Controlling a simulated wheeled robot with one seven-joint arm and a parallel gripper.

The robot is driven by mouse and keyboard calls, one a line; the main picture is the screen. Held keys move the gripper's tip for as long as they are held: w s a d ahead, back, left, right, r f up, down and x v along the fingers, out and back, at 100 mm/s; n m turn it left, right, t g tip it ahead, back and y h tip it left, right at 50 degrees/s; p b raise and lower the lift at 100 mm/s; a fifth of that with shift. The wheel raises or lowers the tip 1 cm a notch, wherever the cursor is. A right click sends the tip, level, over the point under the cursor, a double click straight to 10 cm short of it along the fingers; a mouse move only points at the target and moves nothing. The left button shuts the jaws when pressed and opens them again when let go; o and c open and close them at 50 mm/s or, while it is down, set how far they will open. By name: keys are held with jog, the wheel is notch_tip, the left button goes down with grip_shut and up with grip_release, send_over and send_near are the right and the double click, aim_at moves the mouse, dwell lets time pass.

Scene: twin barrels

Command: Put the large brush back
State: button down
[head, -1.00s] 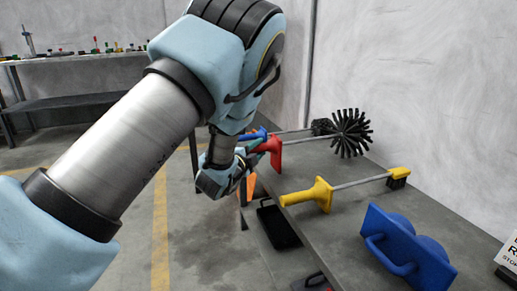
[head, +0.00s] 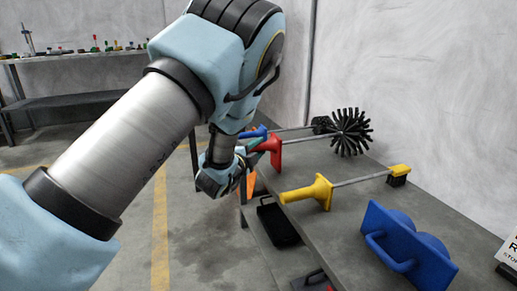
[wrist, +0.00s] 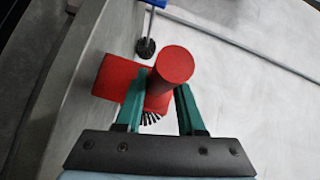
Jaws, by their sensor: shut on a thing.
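The large brush has a red handle with a flat red guard (head: 276,152), a thin metal rod and a round head of black bristles (head: 352,132). It lies over the far part of the grey table, with its handle at the left edge. My gripper (head: 250,157) is at the handle end. In the wrist view, the green fingers (wrist: 160,92) are shut on the red handle (wrist: 173,68). A few black bristles show below the guard. I cannot tell whether the brush touches the table.
A yellow-handled brush (head: 320,192) lies nearer on the table (head: 345,225). A blue-handled brush (head: 258,133) lies beyond the red one. A blue twin-barrel piece (head: 405,245) stands in front, with a sign (head: 508,255) at right. A black tray (head: 278,224) sits below.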

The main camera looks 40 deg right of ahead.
jog(key=shift+f, duration=0.25)
jog(key=c, duration=0.8)
grip_release()
jog(key=shift+c, duration=0.2)
jog(key=o, duration=0.4)
jog(key=shift+f, duration=0.1)
jog(key=v, duration=1)
jog(key=shift+a+p, duration=0.4)
jog(key=shift+p, duration=0.05)
